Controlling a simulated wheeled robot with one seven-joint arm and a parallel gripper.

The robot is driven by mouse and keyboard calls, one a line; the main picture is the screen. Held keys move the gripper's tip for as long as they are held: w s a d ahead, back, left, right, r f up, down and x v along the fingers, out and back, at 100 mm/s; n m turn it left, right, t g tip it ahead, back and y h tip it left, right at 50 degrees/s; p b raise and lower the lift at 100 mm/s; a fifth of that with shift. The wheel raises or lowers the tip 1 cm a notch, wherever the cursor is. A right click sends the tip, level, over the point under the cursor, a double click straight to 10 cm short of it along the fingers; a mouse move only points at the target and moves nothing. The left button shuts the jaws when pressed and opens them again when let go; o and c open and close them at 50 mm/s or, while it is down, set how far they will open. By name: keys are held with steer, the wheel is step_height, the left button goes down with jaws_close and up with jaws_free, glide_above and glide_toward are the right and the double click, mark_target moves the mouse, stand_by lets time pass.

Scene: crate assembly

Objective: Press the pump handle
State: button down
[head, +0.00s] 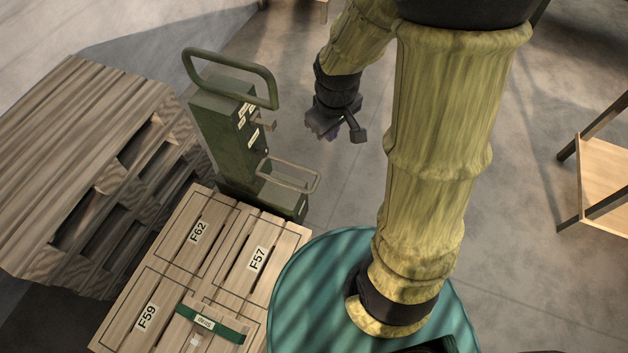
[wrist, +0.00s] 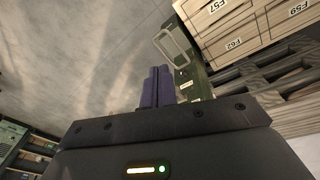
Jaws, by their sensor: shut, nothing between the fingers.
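A dark green upright machine (head: 232,135) stands behind the wooden crates, left of centre in the head view. It has a large green loop handle (head: 272,84) at its top and a smaller, paler loop (head: 291,165) low at its front. I cannot tell for sure which loop is the pump handle. My gripper (head: 330,128) is in the air right of the machine, apart from both loops in the picture. In the wrist view its purple fingers (wrist: 158,76) are together and empty. There the pale loop (wrist: 172,45) shows beyond them, and the machine (wrist: 190,75) is partly hidden.
A light wooden crate top (head: 172,260) with labelled panels and a green strap (head: 212,323) lies in front of the machine. Stacked wooden pallets (head: 75,130) stand at left. A wooden table (head: 605,170) is at far right. Bare floor (head: 500,230) lies between.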

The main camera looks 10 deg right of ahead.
steer(key=w+f+n+g+b, duration=0.1)
steer(key=w+f+n+b, duration=0.2)
steer(key=f, duration=0.9)
steer(key=w+a+f+n+g+h+b, duration=0.1)
steer(key=w+f+n+b, duration=0.3)
steer(key=w+f+n, duration=0.4)
steer(key=w+f+n+g+b, duration=0.1)
steer(key=w+f+n+b, duration=0.2)
steer(key=f+n, duration=0.9)
steer(key=w+f, duration=0.3)
steer(key=f, duration=0.2)
steer(key=shift+a+f, duration=0.2)
steer(key=shift+a, duration=0.15)
steer(key=shift+w, duration=0.1)
steer(key=f, duration=0.3)
steer(key=d+f, duration=0.1)
steer(key=f, duration=0.2)
steer(key=s+f, duration=0.1)
steer(key=f, duration=0.2)
steer(key=shift+s+d+f+b, duration=0.1)
steer(key=shift+d+f+b, duration=0.2)
steer(key=shift+f, duration=0.1)
